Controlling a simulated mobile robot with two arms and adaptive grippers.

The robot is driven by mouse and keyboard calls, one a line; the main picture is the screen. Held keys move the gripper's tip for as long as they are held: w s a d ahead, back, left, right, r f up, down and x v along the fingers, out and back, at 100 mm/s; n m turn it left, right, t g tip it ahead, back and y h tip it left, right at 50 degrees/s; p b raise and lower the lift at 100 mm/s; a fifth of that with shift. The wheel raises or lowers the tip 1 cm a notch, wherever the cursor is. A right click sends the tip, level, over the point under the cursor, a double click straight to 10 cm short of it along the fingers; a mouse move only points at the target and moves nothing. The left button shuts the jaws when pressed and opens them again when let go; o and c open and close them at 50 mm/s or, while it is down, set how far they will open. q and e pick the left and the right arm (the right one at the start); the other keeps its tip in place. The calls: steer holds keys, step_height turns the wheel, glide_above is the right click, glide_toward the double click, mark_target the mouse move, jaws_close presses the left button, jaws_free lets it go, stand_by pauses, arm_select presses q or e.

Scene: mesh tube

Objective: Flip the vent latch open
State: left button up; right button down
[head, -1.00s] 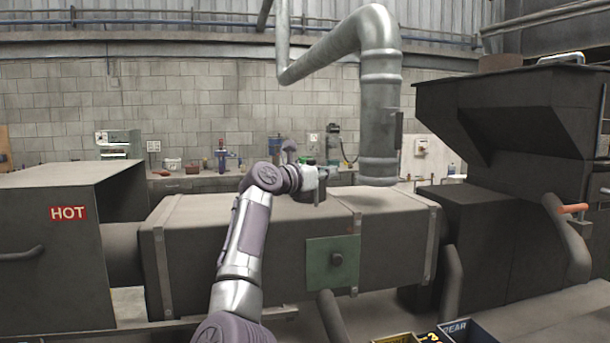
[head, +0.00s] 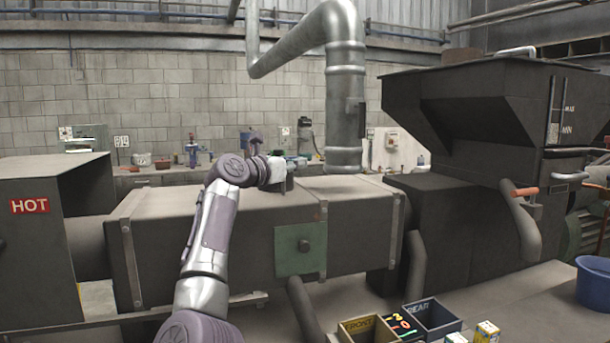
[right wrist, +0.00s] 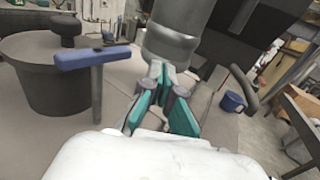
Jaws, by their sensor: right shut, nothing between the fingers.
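The grey metal vent duct (head: 345,95) comes down over the long dark housing (head: 350,195). A small dark plate (head: 356,117) sits on the duct's right side; I cannot tell whether this is the vent latch. My right gripper (head: 288,177) is left of the duct's lower end, over the housing, its fingertips hard to make out. In the right wrist view its teal fingers (right wrist: 163,84) are shut and empty, in front of the duct's lower end (right wrist: 172,42). I cannot tell whether they touch it. My left gripper is out of view.
A dark hopper (head: 480,110) and an orange-handled lever (head: 525,191) stand at the right. A box marked HOT (head: 30,206) is at the left. Small bins (head: 433,315) and a blue bucket (head: 592,290) sit at the front right. A blue T-shaped handle (right wrist: 93,57) shows in the right wrist view.

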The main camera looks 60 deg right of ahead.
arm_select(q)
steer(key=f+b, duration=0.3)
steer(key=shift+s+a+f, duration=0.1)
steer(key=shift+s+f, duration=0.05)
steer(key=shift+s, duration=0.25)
arm_select(e)
steer(key=s+a, duration=0.7)
steer(key=s, duration=0.1)
steer(key=shift+s+a+r, duration=0.15)
steer(key=shift+a+r, duration=0.05)
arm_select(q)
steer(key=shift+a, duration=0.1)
arm_select(e)
steer(key=shift+f, duration=0.1)
